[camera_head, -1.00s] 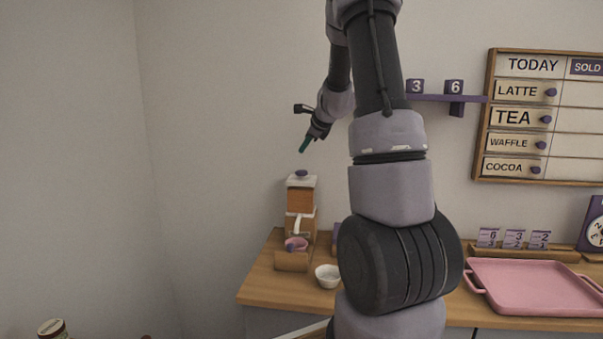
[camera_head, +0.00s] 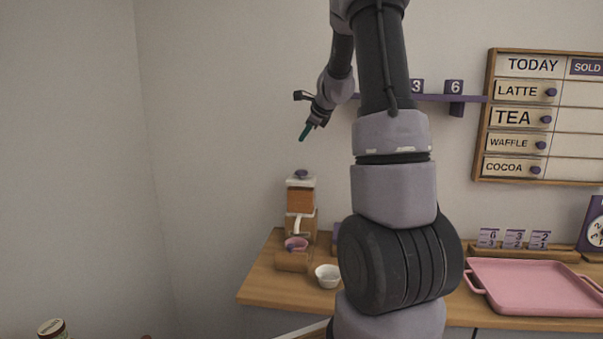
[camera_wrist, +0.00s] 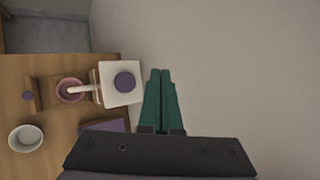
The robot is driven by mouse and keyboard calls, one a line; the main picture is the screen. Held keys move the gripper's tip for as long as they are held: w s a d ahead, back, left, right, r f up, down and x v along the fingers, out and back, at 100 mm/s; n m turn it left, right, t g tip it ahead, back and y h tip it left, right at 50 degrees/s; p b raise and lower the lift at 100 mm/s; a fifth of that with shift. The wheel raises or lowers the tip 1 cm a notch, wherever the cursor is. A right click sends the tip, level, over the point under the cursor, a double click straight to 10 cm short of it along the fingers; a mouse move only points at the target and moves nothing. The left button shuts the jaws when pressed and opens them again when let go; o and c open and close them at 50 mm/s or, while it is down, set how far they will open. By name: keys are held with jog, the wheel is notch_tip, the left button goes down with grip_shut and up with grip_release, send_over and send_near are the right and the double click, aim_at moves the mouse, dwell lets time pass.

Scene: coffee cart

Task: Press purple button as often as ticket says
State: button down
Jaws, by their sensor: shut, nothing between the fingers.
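The purple button (camera_head: 301,174) sits on top of a coffee machine (camera_head: 300,198) with a white top and brown body at the left end of the counter. In the wrist view the round purple button (camera_wrist: 124,82) lies on the white square top, just left of my fingertips. My gripper (camera_head: 304,134) is shut and empty, its green fingers pointing down above the button with a clear gap. The fingers also show in the wrist view (camera_wrist: 160,76), pressed together. A pink cup (camera_head: 296,243) stands under the machine's spout.
A white bowl (camera_head: 328,275) stands right of the machine. A pink tray (camera_head: 535,286) and number cards (camera_head: 514,239) are farther right.

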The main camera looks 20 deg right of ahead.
aim_at(301, 171)
jog(key=shift+f, duration=4.45)
jog(key=shift+f, duration=0.15)
jog(key=shift+f, duration=0.3)
jog(key=shift+f, duration=0.8)
jog(key=shift+r, duration=1.25)
jog(key=shift+r, duration=0.1)
jog(key=shift+r, duration=2.4)
